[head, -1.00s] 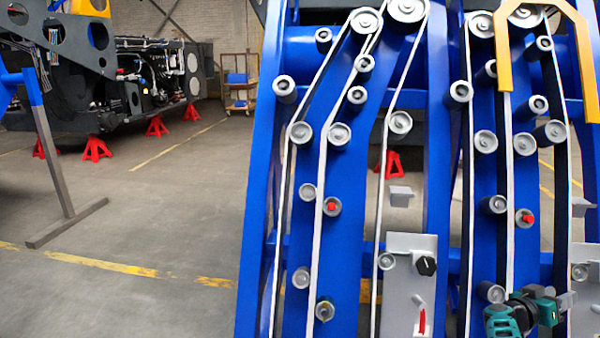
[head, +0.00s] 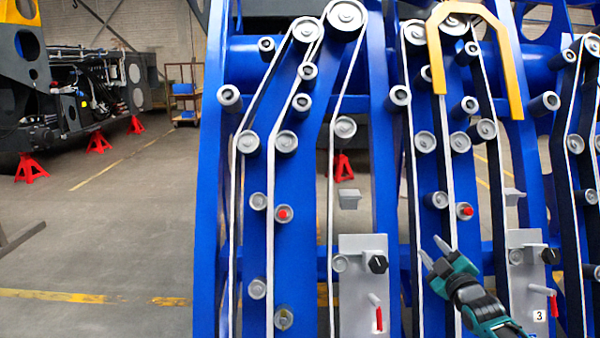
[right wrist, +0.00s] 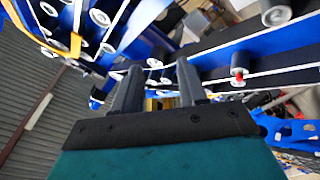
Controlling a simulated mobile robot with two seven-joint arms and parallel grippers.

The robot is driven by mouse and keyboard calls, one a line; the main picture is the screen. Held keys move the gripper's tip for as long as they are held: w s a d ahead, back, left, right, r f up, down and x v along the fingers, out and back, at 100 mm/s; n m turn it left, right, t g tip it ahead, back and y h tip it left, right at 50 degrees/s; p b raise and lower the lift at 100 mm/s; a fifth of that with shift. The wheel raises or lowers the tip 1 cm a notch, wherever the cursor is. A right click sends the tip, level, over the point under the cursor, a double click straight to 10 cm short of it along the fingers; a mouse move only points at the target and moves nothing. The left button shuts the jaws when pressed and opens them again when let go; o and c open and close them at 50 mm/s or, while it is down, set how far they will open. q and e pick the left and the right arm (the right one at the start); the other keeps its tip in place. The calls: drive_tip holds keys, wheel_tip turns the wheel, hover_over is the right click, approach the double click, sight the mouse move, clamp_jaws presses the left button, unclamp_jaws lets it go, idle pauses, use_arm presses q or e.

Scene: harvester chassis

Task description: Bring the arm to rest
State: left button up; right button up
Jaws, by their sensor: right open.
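My right gripper (head: 432,252) comes in from the lower right of the head view. Its two grey fingers are spread apart with nothing between them. It hangs in front of the blue harvester chassis (head: 208,230), between two grey panels. In the right wrist view the open fingers (right wrist: 156,85) point toward blue beams and rollers, and the gap between them is empty. My left gripper is not in the head view.
Grey rollers and belts cover the blue frames. A grey panel (head: 352,300) with a black knob and red lever stands left of the gripper, another (head: 526,265) to its right. A yellow bracket (head: 435,60) is above. Red stands (head: 30,168) and open floor (head: 110,240) lie left.

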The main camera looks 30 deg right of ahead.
drive_tip(key=s+a+f+n+g+y, duration=0.1)
drive_tip(key=s+a+f+g+y, duration=0.15)
drive_tip(key=a+f, duration=0.45)
drive_tip(key=s+a+f+n+g+y, duration=0.1)
drive_tip(key=s+a+f+y, duration=0.2)
drive_tip(key=a, duration=0.7)
drive_tip(key=s+a+f+g+y, duration=0.2)
drive_tip(key=s+a+f, duration=0.2)
drive_tip(key=s+a, duration=0.3)
drive_tip(key=s+a+f+g+y, duration=0.2)
drive_tip(key=s+a+f, duration=0.25)
drive_tip(key=a, duration=0.35)
drive_tip(key=a+r+m+p, duration=0.2)
drive_tip(key=a+m, duration=0.3)
drive_tip(key=a, duration=0.4)
drive_tip(key=shift+a+r+t+h, duration=0.25)
drive_tip(key=shift+a+t+h, duration=0.1)
drive_tip(key=shift+a, duration=0.05)
drive_tip(key=shift+s, duration=0.1)
